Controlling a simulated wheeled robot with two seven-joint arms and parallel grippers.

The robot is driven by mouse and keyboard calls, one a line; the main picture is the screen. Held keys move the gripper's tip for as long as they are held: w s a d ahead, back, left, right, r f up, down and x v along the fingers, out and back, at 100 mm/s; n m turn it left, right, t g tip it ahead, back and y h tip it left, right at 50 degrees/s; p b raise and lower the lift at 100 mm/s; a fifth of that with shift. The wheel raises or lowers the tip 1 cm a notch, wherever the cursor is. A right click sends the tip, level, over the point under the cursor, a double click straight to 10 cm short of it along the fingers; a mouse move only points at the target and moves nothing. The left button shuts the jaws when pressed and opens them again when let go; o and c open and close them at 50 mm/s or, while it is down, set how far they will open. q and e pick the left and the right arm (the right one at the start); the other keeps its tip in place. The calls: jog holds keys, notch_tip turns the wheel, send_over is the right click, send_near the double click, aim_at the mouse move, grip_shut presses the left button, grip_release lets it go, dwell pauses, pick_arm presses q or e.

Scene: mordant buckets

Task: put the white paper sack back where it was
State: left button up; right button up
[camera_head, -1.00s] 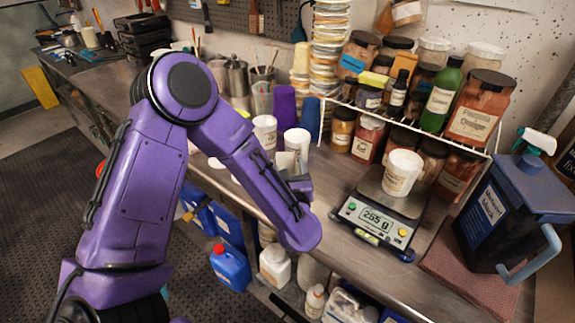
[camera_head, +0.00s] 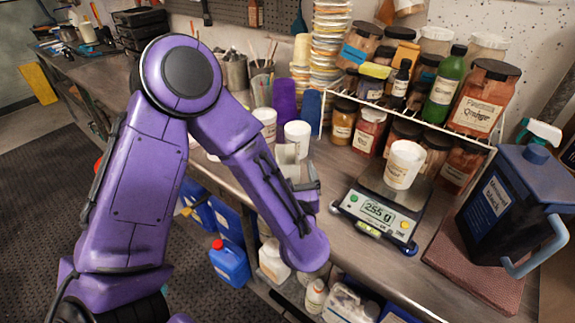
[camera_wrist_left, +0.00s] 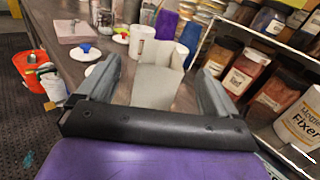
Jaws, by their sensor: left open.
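My left gripper (camera_head: 302,184) is low over the front part of the bench, jaws apart. In the left wrist view its two fingers (camera_wrist_left: 156,72) stand on either side of a pale grey-white upright thing with an open top, which looks like the paper sack (camera_wrist_left: 154,88). A gap shows between each finger and it, so it is not gripped. In the head view the sack (camera_head: 286,154) shows partly behind the gripper; its lower part is hidden there. My right gripper is in neither view.
White cups (camera_head: 297,134) stand just behind the sack. To the right are the digital scale (camera_head: 374,214) with a white cup (camera_head: 404,164), a wire rack of jars (camera_head: 478,142), and a dark blue jug (camera_head: 508,205). Bare bench lies between gripper and scale.

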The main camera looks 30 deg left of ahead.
pick_arm(q)
jog(key=b+v, duration=0.1)
jog(key=v, duration=0.5)
jog(key=shift+s+d, duration=0.2)
